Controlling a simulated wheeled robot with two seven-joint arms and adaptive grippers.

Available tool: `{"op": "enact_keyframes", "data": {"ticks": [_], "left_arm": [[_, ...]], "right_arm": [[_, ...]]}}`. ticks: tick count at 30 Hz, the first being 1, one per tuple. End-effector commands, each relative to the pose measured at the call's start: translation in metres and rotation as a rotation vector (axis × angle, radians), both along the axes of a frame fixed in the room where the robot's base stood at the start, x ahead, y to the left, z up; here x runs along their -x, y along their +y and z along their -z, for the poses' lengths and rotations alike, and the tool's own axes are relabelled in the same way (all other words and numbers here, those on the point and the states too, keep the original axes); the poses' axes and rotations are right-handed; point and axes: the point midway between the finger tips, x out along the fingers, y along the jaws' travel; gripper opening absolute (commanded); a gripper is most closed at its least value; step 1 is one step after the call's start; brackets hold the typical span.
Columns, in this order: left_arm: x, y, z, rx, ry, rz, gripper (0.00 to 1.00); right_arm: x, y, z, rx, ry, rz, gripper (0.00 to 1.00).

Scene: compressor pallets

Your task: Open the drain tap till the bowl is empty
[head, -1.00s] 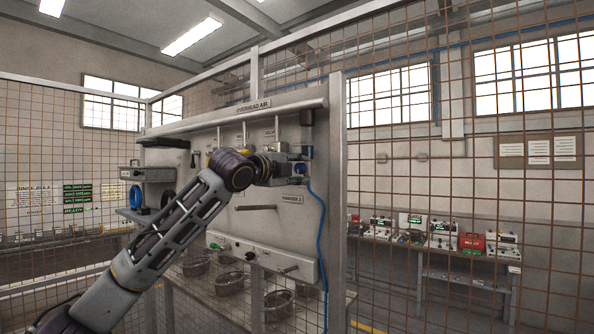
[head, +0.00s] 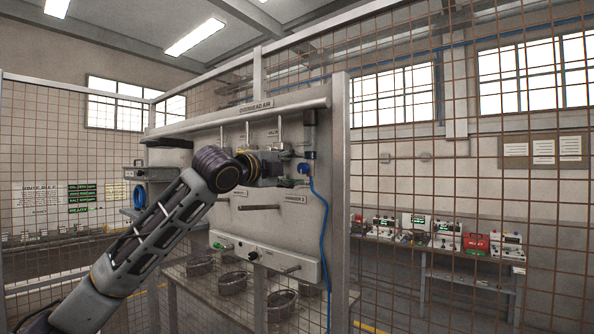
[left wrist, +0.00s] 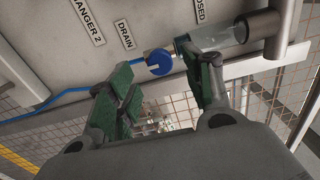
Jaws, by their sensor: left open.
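The drain tap is a round blue knob (left wrist: 160,62) beside the DRAIN label (left wrist: 124,34) in the left wrist view. It also shows as a small blue spot in the head view (head: 304,169). The clear bowl (left wrist: 222,36) with its dark cap lies just right of the knob in the left wrist view; I cannot tell the liquid level. My left gripper (left wrist: 163,88) is open and empty, its green-padded fingers spread on either side of the knob, apart from it. In the head view the left gripper (head: 288,172) is at the panel's right side. My right gripper is not in view.
A blue hose (head: 321,215) runs down the panel from near the tap. A grey post (head: 338,200) and mesh fence (head: 440,190) stand right of the panel. A lower ledge (head: 265,257) has small fittings, with several round bowls on the table below.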

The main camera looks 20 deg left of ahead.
Motion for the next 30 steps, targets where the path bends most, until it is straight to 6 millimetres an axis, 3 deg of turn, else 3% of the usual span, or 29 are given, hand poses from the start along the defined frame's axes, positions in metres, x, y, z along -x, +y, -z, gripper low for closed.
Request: {"op": "enact_keyframes", "data": {"ticks": [18, 30], "left_arm": [[0.063, 0.023, 0.001, -0.002, 0.002, 0.000, 0.51], [0.074, 0.026, 0.001, -0.001, 0.001, 0.001, 0.51]], "right_arm": [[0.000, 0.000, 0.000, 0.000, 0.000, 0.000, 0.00], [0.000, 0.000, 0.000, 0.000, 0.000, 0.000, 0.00]]}}
